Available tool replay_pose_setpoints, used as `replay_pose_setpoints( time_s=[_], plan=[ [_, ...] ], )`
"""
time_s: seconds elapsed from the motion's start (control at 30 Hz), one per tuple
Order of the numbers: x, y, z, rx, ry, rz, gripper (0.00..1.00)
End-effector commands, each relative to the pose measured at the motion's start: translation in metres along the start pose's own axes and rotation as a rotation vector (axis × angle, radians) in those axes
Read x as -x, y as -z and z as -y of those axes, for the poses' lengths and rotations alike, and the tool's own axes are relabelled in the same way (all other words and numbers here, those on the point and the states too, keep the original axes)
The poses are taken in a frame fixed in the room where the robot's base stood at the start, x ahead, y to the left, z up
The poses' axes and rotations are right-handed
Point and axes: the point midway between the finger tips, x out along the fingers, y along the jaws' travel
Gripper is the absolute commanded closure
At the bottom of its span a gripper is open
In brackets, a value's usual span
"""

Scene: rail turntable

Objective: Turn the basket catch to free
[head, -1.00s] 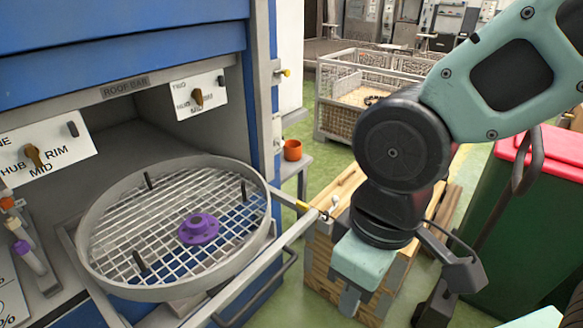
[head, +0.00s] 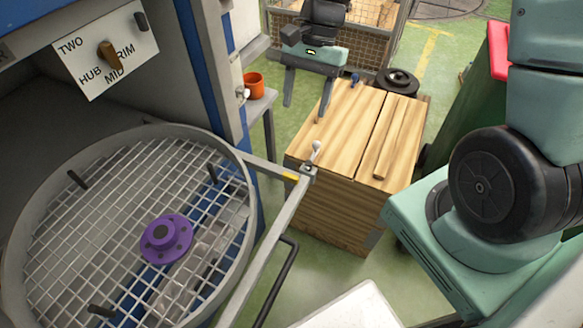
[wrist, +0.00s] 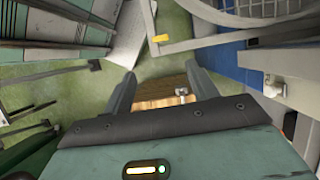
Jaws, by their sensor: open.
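The round wire basket (head: 225,138) sits at the left in the head view, with a purple flanged part (head: 166,240) on its mesh. A small pale lever, which looks like the catch (head: 315,150), stands at the corner of the grey frame (head: 262,245) beside the basket, near a yellow mark (head: 290,177). My gripper (head: 303,110) is open and empty, pointing down beyond the lever, apart from it. In the wrist view my gripper's fingers (wrist: 161,72) are spread, with the yellow-marked frame corner (wrist: 160,38) just past them. Which setting the catch is at cannot be told.
A wooden crate (head: 335,205) stands right of the frame, below my gripper. An orange cup (head: 254,85) sits on a side shelf by the blue cabinet post. A selector plate (head: 105,45) is at upper left. Green floor (head: 300,275) is clear before the crate.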

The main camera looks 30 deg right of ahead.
Motion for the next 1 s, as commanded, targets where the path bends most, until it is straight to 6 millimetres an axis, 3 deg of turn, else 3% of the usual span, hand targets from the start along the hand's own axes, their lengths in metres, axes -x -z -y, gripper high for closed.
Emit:
replay_pose_setpoints(
  time_s=[0.17, 0.8, 1.0],
  plan=[
    [-0.018, 0.002, 0.0, -0.017, -0.001, 0.008, 0.42],
    [-0.145, 0.0, -0.001, -0.013, -0.002, 0.007, 0.42],
    [-0.166, 0.001, 0.0, -0.012, 0.0, 0.004, 0.42]
  ],
)
